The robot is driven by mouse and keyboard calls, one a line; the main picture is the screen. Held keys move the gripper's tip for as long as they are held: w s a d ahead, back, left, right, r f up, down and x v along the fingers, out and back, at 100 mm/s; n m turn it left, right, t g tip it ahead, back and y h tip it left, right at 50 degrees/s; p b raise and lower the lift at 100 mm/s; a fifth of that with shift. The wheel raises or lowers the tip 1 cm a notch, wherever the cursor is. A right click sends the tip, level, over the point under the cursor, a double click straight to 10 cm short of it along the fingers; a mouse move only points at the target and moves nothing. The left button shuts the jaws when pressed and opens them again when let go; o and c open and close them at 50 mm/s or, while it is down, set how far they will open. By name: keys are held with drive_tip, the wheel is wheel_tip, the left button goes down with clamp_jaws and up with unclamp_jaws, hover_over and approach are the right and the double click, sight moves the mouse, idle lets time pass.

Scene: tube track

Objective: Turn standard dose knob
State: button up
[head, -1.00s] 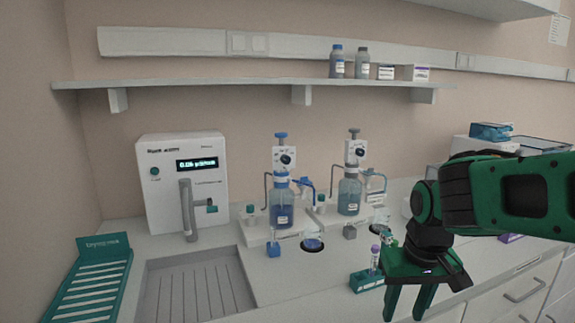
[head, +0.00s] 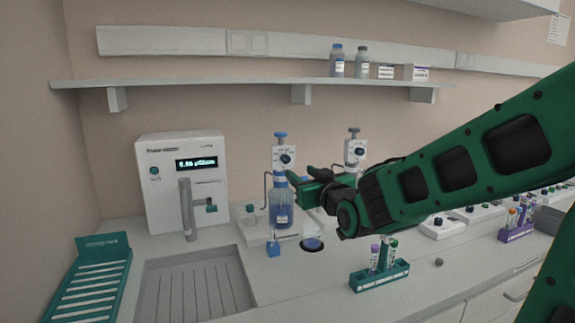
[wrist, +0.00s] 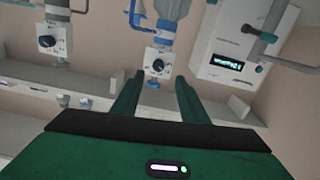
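Two bottle-top dispensers stand on the counter, each with a white head and a dark round dose knob. The left dispenser's knob (head: 286,158) sits above a blue-filled bottle (head: 281,208). The right dispenser's knob (head: 359,152) is partly above my arm, which hides most of its bottle. I cannot tell which is labelled standard. My gripper (head: 298,182) is raised in front of the left dispenser, slightly right of and below its knob. In the upside-down wrist view, the left knob (wrist: 158,65) shows beyond and between my open, empty fingers (wrist: 155,85); the right knob (wrist: 47,41) lies left.
A white machine with a lit display (head: 196,163) stands at left behind a grey drain tray (head: 190,285). A teal rack (head: 95,275) is at far left. A tube rack (head: 378,278) stands in front, below my arm. A shelf (head: 230,82) runs above.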

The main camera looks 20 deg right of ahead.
sight(287, 160)
drive_tip(key=w, duration=1.1)
drive_tip(key=shift+r, duration=0.25)
clamp_jaws()
